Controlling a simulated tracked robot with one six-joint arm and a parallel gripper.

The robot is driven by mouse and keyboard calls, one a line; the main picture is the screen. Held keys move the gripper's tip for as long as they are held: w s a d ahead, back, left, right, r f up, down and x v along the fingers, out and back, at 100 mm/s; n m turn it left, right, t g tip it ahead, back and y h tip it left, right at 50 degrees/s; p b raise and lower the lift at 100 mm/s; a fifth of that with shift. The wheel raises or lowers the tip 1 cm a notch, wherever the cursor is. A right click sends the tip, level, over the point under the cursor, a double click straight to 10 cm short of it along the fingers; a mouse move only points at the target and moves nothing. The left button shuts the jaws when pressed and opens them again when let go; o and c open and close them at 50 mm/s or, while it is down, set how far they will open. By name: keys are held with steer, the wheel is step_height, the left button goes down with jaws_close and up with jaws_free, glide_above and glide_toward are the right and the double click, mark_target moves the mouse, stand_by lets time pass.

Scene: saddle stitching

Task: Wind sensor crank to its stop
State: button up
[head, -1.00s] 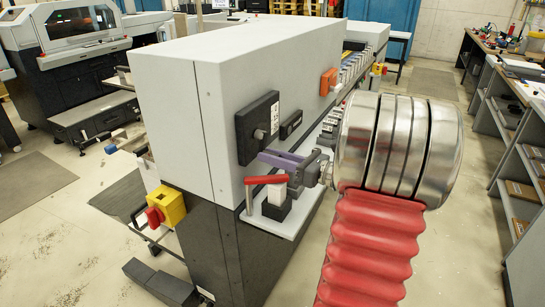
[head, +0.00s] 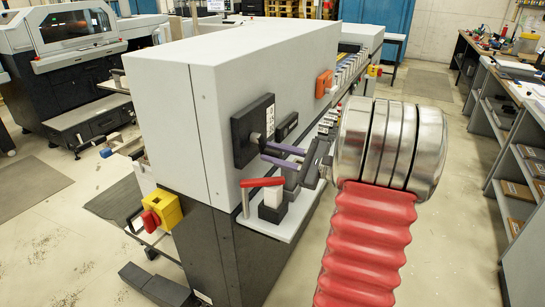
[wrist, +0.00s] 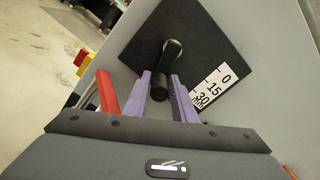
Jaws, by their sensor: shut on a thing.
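The sensor crank (wrist: 172,50) is a small black arm with a round knob on a black square plate (wrist: 203,45), which also shows on the grey machine's side in the head view (head: 243,146). A white label reads 0, 15, 30 mm. My gripper (wrist: 160,84) has two purple fingers, one on each side of the crank's knob (wrist: 160,94), and is shut on it. In the head view my gripper (head: 268,150) reaches the plate from the right. The crank is mostly hidden behind the fingers there.
A red-handled lever (head: 262,182) stands on the ledge just below my gripper, close to the fingers in the wrist view (wrist: 107,92). A yellow box with a red knob (head: 162,209) is at the machine's corner. An orange part (head: 324,83) is further back. Shelving (head: 515,130) stands at right.

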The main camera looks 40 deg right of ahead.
steer(key=shift+o, duration=0.2)
steer(key=n, duration=0.2)
steer(key=d+r+n, duration=0.1)
steer(key=n, duration=0.1)
steer(key=shift+w, duration=0.25)
steer(key=shift+w+d+r+n, duration=0.1)
steer(key=shift+d+r+n, duration=0.35)
steer(key=shift+n, duration=1.3)
steer(key=shift+w+d+r+n, duration=0.15)
steer(key=shift+r+n, duration=0.45)
steer(key=shift+n, duration=1.1)
steer(key=shift+w+d+r+n, duration=0.1)
steer(key=shift+d+r+n, duration=0.35)
steer(key=shift+n, duration=1.3)
steer(key=shift+a+r, duration=0.1)
steer(key=shift+a, duration=0.05)
steer(key=shift+s, duration=0.1)
steer(key=o, duration=0.9)
steer(key=shift+r, duration=0.1)
steer(key=v, duration=1.3)
steer(key=shift+s+d, duration=0.25)
steer(key=shift+s, duration=0.05)
